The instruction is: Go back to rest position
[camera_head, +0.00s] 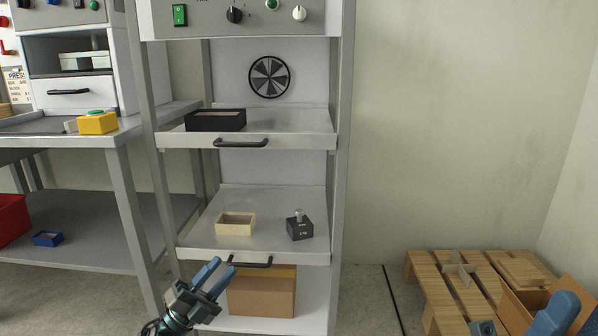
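My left gripper (222,265) has two blue fingers and comes in from the bottom left. It is in front of the lower drawer of the grey rack (344,130), with its tips by that drawer's black handle in the picture. The fingers look a little apart, with nothing seen between them. Part of my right gripper (558,308) shows as a blue finger at the bottom right corner. It is cut off by the frame edge, so its opening cannot be judged.
The lower drawer (270,212) stands out and holds a cream open box (236,224) and a dark block (299,227). A black box (215,120) sits on the upper drawer. A cardboard box (262,292) is below. A wooden pallet (440,300) is at right.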

